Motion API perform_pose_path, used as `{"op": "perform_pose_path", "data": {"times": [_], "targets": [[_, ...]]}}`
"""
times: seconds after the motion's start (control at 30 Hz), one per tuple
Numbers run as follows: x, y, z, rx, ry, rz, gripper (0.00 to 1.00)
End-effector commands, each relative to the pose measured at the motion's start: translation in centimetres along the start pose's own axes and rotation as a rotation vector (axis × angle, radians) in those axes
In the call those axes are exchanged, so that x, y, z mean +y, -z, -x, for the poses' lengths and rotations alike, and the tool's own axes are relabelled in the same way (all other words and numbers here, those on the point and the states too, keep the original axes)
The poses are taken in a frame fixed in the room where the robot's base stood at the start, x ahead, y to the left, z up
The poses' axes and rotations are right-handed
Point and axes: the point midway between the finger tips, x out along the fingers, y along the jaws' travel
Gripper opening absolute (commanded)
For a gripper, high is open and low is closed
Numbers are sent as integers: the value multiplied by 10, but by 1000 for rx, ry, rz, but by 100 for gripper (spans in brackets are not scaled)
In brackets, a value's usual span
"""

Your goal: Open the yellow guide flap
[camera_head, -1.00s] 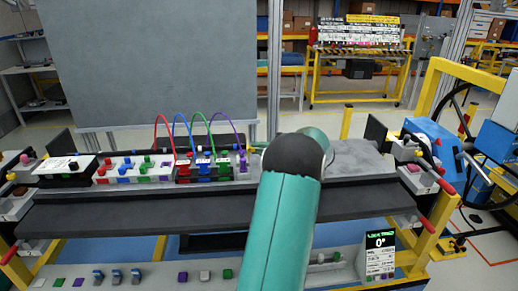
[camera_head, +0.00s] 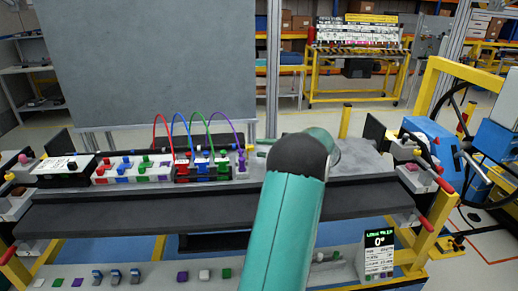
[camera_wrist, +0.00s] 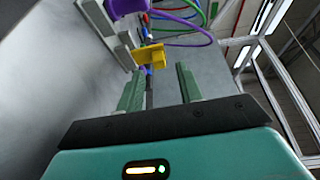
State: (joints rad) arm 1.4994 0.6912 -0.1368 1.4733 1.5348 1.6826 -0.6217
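The yellow guide flap (camera_wrist: 149,56) shows in the wrist view as a small yellow bracket, just beyond my fingertips. My gripper (camera_wrist: 159,72) is open, with its two green fingers apart and nothing held between them. The flap lies ahead of the gap, nearer the left finger; I see no clear contact. A purple connector (camera_wrist: 124,8) and a purple cable (camera_wrist: 190,42) are beyond it. In the head view my own teal arm hides the gripper, and I cannot make out the flap there.
In the head view, red, blue, green and purple cables arch over the connector row (camera_head: 205,170) on the grey bench (camera_head: 110,211). A display reading 0° (camera_head: 379,252) stands at the lower right. A large grey panel (camera_head: 150,65) rises behind. The bench's right top is mostly clear.

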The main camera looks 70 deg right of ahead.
Motion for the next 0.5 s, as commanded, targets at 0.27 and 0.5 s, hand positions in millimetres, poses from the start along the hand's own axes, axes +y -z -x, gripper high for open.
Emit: {"op": "perform_pose_path", "data": {"times": [0.27,0.5], "targets": [[0,1,64,5,0,1,36],[0,0,105,2,1,1,36]]}}
